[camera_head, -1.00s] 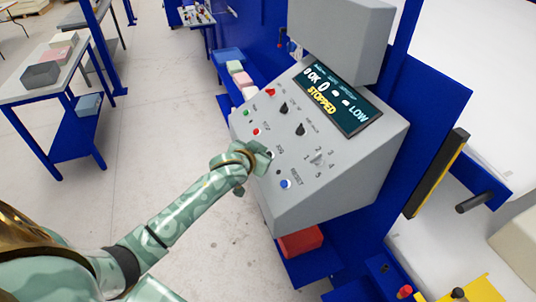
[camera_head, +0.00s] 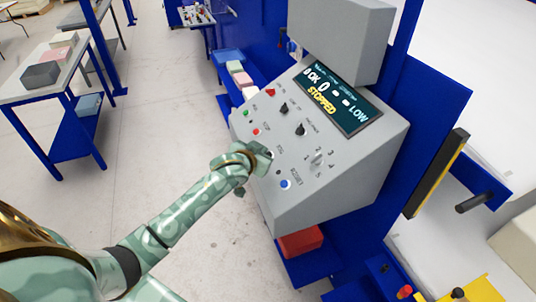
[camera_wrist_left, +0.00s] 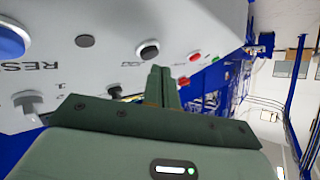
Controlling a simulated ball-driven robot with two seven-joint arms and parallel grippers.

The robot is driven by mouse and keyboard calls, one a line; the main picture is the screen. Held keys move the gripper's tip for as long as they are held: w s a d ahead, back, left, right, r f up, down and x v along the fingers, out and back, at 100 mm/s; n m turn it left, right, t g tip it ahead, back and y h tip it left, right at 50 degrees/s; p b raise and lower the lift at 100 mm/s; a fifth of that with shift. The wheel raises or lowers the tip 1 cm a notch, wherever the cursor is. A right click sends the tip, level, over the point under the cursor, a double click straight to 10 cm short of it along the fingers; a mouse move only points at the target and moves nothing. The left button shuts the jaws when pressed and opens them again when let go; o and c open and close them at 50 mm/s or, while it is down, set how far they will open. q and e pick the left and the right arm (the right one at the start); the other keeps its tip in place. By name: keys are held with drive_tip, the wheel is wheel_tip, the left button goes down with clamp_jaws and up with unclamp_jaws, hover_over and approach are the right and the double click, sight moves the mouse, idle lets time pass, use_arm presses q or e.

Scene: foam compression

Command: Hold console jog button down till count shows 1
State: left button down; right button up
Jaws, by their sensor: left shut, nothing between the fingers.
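The grey console (camera_head: 340,190) has a sloped panel with a dark display (camera_head: 338,98) reading "0 OK", "0", "LOW" and "STOPPED". The black jog button (camera_wrist_left: 148,51) shows beside its label in the left wrist view, and it peeks out at the gripper's edge in the head view (camera_head: 270,155). My left gripper (camera_head: 264,158) is shut and empty, close to the jog button. In the wrist view its fingertips (camera_wrist_left: 158,72) are just beneath the button in the picture. I cannot tell whether they touch it. My right gripper is not in view.
The blue reset button (camera_head: 285,184), red stop button (camera_head: 256,132) and green button (camera_head: 245,113) are near the jog button. Black knobs (camera_head: 300,129) and a selector (camera_head: 317,159) are further right. A red bin (camera_head: 300,241) sits below the console.

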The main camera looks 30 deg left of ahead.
use_arm(q)
drive_tip(key=shift+w+d+f, duration=0.1)
drive_tip(key=shift+f, duration=0.15)
drive_tip(key=shift+w+d+f, duration=0.15)
drive_tip(key=shift+f, duration=0.25)
idle(1.8)
idle(2.5)
drive_tip(key=shift+s+a+r+p, duration=0.2)
drive_tip(key=shift+r+p, duration=0.2)
drive_tip(key=shift+p, duration=0.2)
drive_tip(key=shift+s+a+r+p, duration=0.1)
drive_tip(key=shift+s+r+p, duration=0.05)
drive_tip(key=shift+r+p, duration=0.35)
drive_tip(key=shift+f, duration=0.1)
drive_tip(key=shift+s+a+r+p, duration=0.1)
drive_tip(key=shift+r+p, duration=0.4)
drive_tip(key=shift+p, duration=0.15)
drive_tip(key=r+p, duration=0.1)
drive_tip(key=s+a+r+p, duration=0.1)
drive_tip(key=p, duration=0.1)
drive_tip(key=r+p, duration=0.1)
drive_tip(key=shift+s+a+r+p, duration=0.1)
drive_tip(key=shift+s+a+p, duration=0.15)
drive_tip(key=shift+s+p, duration=0.15)
